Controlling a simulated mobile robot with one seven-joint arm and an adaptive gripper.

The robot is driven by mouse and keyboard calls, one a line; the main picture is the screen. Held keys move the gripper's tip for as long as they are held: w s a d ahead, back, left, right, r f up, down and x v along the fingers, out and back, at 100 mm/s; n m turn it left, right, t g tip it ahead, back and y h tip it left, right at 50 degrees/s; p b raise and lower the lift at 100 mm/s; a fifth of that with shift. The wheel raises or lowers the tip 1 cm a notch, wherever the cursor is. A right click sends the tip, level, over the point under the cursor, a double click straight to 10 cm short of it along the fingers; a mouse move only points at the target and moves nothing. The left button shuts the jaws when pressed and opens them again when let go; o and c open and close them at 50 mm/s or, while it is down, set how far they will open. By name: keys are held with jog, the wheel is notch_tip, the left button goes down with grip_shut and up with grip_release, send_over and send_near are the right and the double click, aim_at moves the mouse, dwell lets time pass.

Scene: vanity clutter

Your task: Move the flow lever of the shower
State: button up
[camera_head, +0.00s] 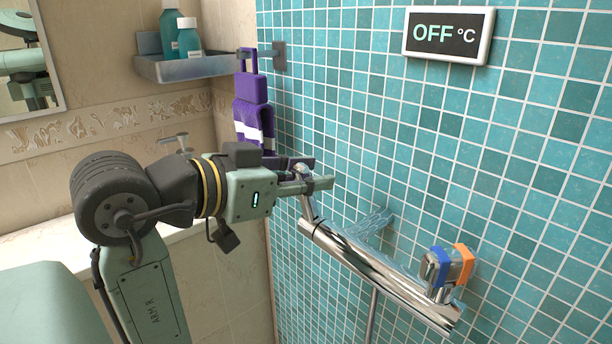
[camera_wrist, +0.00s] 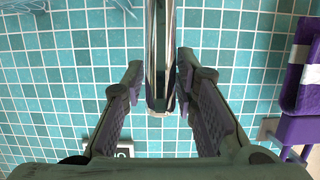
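The chrome shower mixer bar (camera_head: 375,272) runs along the teal tiled wall in the head view. Its flow lever (camera_head: 307,207) rises from the left end, its tip partly hidden by my gripper. My gripper (camera_head: 318,174) is at the upper end of the lever. In the wrist view, a chrome part that looks like the lever (camera_wrist: 160,60) stands between my two fingers (camera_wrist: 160,72). The fingers are apart, one on each side of it, with a visible gap on the left. Whether the right finger touches it is unclear.
A display (camera_head: 449,35) on the wall reads OFF °C. A blue and orange knob (camera_head: 452,267) sits at the bar's right end. A purple towel (camera_head: 252,112) hangs behind my gripper. A shelf (camera_head: 185,67) with teal bottles is at upper left. The wall right of the bar is clear.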

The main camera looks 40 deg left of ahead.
jog(key=shift+o, duration=1.2)
jog(key=v, duration=1.2)
jog(key=shift+r, duration=0.1)
